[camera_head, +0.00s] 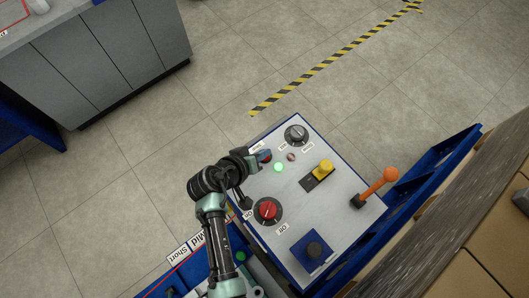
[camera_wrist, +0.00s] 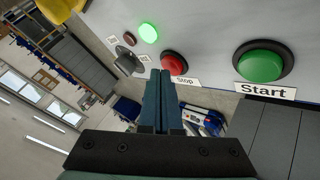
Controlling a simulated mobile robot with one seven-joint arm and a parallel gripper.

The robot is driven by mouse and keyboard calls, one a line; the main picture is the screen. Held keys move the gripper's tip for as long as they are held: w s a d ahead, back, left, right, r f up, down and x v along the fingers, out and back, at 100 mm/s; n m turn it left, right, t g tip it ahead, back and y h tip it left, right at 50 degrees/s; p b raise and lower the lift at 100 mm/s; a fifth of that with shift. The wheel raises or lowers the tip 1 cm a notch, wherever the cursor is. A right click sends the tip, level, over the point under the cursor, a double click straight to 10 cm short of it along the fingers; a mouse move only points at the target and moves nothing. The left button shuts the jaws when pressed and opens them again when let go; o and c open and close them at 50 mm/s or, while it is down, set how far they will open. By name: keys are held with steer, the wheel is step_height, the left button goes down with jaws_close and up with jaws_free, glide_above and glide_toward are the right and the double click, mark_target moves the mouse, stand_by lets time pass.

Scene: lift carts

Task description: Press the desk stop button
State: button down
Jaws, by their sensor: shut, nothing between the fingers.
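The red stop button (camera_wrist: 174,64) sits in a dark collar on the light panel, with a "Stop" label (camera_wrist: 186,80) beside it in the wrist view. In the head view a little of the red button (camera_head: 266,155) shows at the panel's upper left edge, largely covered by my gripper (camera_head: 260,157). My gripper's two dark blue fingers (camera_wrist: 162,76) are shut together and empty. Their tips point at the panel and overlap the lower left edge of the stop button in the wrist view. I cannot tell whether they touch it.
A green start button (camera_wrist: 262,62) is right of the stop button. The control desk (camera_head: 347,210) also carries a lit green lamp (camera_head: 278,168), a black knob (camera_head: 296,134), a red knob (camera_head: 267,210), a yellow switch (camera_head: 323,169), an orange lever (camera_head: 378,185) and a blue control (camera_head: 314,249).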

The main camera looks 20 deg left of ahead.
steer(key=shift+f, duration=0.3)
stand_by(0.4)
steer(key=shift+r+p, duration=0.55)
steer(key=shift+r, duration=0.25)
step_height(320, 180, up, 5)
steer(key=p, duration=0.4)
steer(key=shift+r+p, duration=0.1)
steer(key=shift+p, duration=0.2)
stand_by(0.5)
